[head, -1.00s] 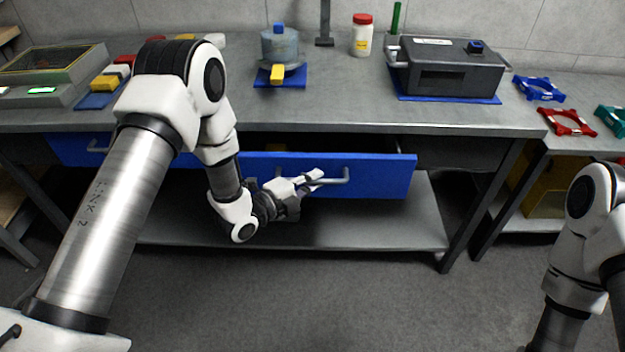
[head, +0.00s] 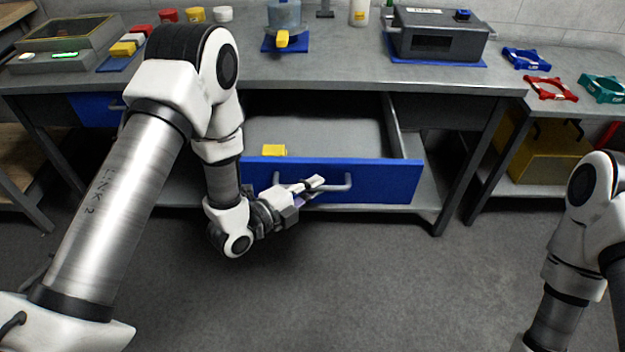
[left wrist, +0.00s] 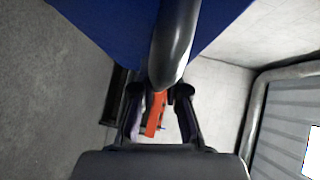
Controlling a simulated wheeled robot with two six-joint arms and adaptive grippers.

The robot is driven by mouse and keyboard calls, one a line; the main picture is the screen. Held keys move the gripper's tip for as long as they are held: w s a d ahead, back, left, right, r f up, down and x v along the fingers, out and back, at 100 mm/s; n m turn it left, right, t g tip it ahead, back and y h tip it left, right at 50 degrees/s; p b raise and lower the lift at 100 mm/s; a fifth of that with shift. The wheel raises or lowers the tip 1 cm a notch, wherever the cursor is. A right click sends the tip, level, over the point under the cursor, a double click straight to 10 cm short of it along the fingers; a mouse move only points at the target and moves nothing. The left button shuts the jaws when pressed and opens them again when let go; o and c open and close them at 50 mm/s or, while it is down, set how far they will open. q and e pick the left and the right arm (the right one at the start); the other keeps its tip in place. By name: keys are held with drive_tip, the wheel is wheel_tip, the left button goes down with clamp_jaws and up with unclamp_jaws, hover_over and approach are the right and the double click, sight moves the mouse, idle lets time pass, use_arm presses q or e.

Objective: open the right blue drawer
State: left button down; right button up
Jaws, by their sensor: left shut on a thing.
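The right blue drawer (head: 385,182) stands far out from under the workbench, and its grey inside shows. Its front carries a grey bar handle (head: 343,184). My left gripper (head: 314,187) is at the handle and shut on it. In the left wrist view the handle (left wrist: 175,45) runs down between the fingers of my left gripper (left wrist: 160,108), with the blue drawer front (left wrist: 100,25) behind it. In the head view my right arm shows at the right edge, but its gripper is out of view.
A yellow block (head: 273,150) lies in the drawer. The left blue drawer (head: 92,109) is closed, partly behind my arm. The workbench (head: 350,72) carries a grey box (head: 440,35) and several small items. The floor in front is clear.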

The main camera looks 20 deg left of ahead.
use_arm(q)
drive_tip(key=shift+s, duration=0.1)
drive_tip(key=c, duration=1.2)
unclamp_jaws()
drive_tip(key=v, duration=1.2)
